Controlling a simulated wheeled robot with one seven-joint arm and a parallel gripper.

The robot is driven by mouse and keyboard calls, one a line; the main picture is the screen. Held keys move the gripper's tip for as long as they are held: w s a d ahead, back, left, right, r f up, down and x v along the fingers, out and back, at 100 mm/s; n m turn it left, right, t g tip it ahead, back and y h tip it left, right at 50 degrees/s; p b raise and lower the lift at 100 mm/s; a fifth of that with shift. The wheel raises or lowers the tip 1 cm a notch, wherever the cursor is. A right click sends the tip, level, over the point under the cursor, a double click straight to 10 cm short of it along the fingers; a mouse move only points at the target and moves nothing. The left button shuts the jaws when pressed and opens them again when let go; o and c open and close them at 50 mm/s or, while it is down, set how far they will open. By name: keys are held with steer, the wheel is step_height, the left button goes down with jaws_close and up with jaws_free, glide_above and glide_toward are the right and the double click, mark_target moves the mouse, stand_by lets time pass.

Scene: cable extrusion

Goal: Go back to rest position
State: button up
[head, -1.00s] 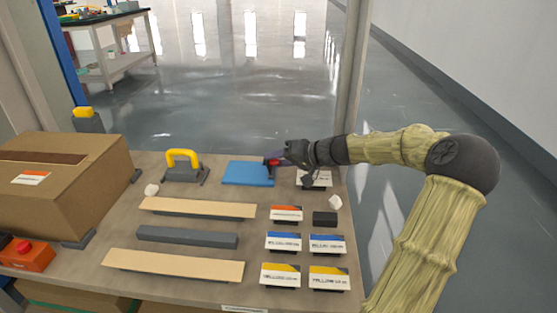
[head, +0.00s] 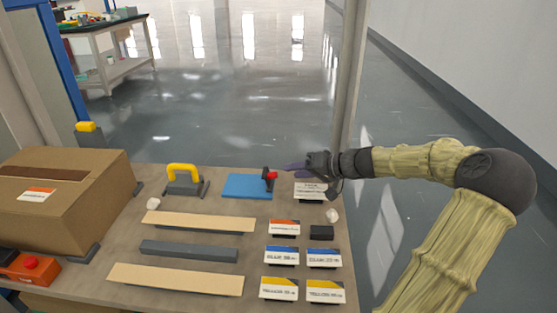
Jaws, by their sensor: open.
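My gripper (head: 298,169) is at the back right of the workbench (head: 220,292), in the head view. Its jaws are open and point left, above the bench top. Just left of its tips, a dark tool with a red part (head: 270,176) stands at the right edge of a blue plate (head: 246,186). A small gap shows between the tips and the red part. A white label card (head: 311,193) lies below the gripper and is partly hidden by it.
A cardboard box (head: 60,205) fills the bench's left side, with a red button (head: 30,263) in front. A yellow-handled tool (head: 184,172) stands at the back. Wooden strips (head: 200,222), a grey bar (head: 188,251) and several label cards (head: 281,256) lie forward. A post (head: 349,90) rises behind my gripper.

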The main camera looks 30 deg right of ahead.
step_height(320, 180, up, 9)
steer(key=p, duration=0.9)
steer(key=shift+r, duration=0.25)
